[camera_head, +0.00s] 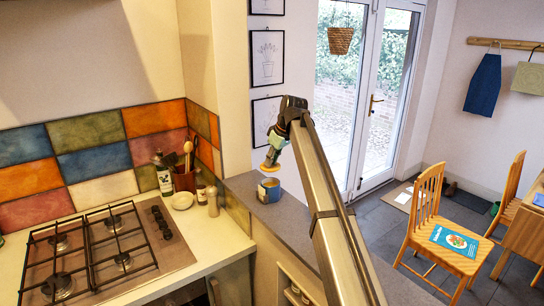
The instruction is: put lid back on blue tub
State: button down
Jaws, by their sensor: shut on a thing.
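The blue tub (270,191), with a pale band on its side, stands on the grey ledge (293,214) beyond the counter. My gripper (273,157) is shut on the tan, round lid (269,167). It holds the lid in the air above the tub, with a visible gap between them. The lid looks roughly level, perhaps slightly tilted. The tub's rim shows below the lid; its inside is too small to make out. The jaws are small and partly blurred in this view.
To the left on the counter stand a utensil pot (185,179), a bottle (164,181), small jars and a white dish (182,201). A gas hob (108,252) is further left.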

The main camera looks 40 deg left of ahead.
aim_at(274, 167)
jog(key=shift+f+b, duration=0.75)
jog(key=shift+f, duration=1.85)
jog(key=shift+f, duration=0.15)
jog(key=shift+c, duration=2.4)
grip_release()
jog(key=shift+r, duration=0.2)
jog(key=shift+r+p, duration=1.1)
jog(key=shift+r, duration=2.2)
